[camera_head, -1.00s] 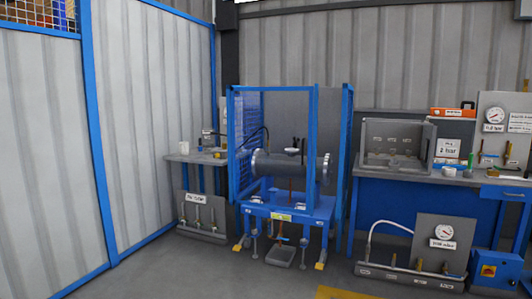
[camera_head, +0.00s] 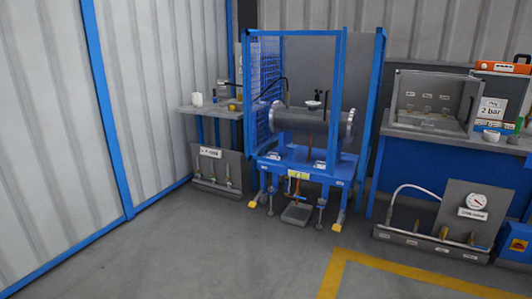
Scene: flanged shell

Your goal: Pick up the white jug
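A small white vessel, probably the white jug (camera_head: 197,99), stands upright on the left end of the small grey side table (camera_head: 208,112). It is too small to make out a handle or spout. Neither of my grippers shows in the head view.
A blue stand (camera_head: 300,171) holds a grey flanged shell (camera_head: 312,122) inside a blue-framed guard right of the side table. A valve panel (camera_head: 215,168) stands on the floor below that table. A blue workbench (camera_head: 425,160) is at right. Grey floor in front is clear, with yellow lines (camera_head: 390,268).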

